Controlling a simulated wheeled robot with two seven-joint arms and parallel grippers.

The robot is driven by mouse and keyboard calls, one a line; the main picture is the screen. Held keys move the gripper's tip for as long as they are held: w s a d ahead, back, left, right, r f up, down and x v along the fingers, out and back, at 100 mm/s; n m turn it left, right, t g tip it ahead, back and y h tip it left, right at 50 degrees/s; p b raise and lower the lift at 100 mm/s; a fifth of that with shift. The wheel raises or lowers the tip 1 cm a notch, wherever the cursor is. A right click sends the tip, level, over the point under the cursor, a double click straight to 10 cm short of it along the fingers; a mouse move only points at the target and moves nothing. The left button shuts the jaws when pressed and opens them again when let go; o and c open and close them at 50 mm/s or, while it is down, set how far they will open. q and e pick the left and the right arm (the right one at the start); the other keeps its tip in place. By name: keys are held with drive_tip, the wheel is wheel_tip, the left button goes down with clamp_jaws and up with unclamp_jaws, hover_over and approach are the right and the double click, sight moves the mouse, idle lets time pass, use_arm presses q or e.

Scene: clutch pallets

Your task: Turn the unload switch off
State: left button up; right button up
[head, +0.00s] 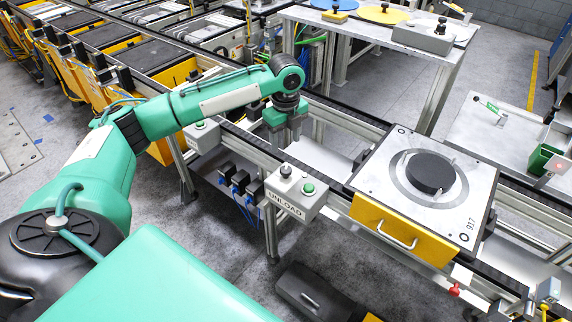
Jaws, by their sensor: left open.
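The unload switch box (292,198) is a light grey box labelled UNLOAD, fixed to the near side of the conveyor frame. On its top are a black knob (286,171) and a green button (308,188). The knob's exact setting is too small to read. My left gripper (288,142) points down above and behind the box, apart from the knob. It is open, with nothing seen between its fingers. My right gripper is not in view.
A pallet (375,181) marked 917 with a black round part (430,172) sits on the conveyor to the right of the box. A similar control box (203,137) stands to the left. A dark toolbox (315,291) lies on the floor below.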

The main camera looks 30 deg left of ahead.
sight(286, 169)
use_arm(q)
wheel_tip(286, 169, down, 11)
drive_tip(key=shift+r+p, duration=0.1)
drive_tip(key=shift+p, duration=1.05)
drive_tip(key=c, duration=1)
